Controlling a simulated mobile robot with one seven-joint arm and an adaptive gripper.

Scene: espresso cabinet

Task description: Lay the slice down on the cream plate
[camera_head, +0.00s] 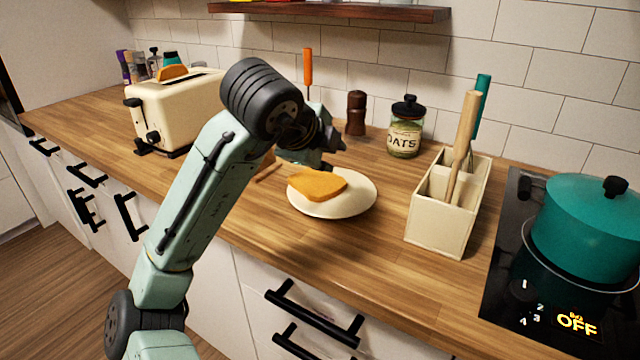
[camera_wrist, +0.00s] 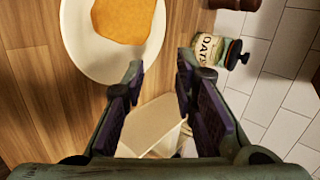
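A toasted orange-brown slice (camera_head: 318,184) lies flat on the cream plate (camera_head: 345,207), toward the plate's left side in the head view. In the wrist view the slice (camera_wrist: 124,18) and the plate (camera_wrist: 78,58) show at the top, cut off by the frame edge. My gripper (camera_wrist: 160,72) is open, with nothing between its fingers. In the head view it is just above and behind the plate, apart from the slice, and my arm partly hides it.
A cream toaster (camera_head: 180,105) with another slice (camera_head: 172,71) in its slot stands at left. An oats jar (camera_head: 405,130), a brown grinder (camera_head: 356,113) and a utensil holder (camera_head: 440,220) stand around the plate. A teal pot (camera_head: 585,225) is on the hob at right.

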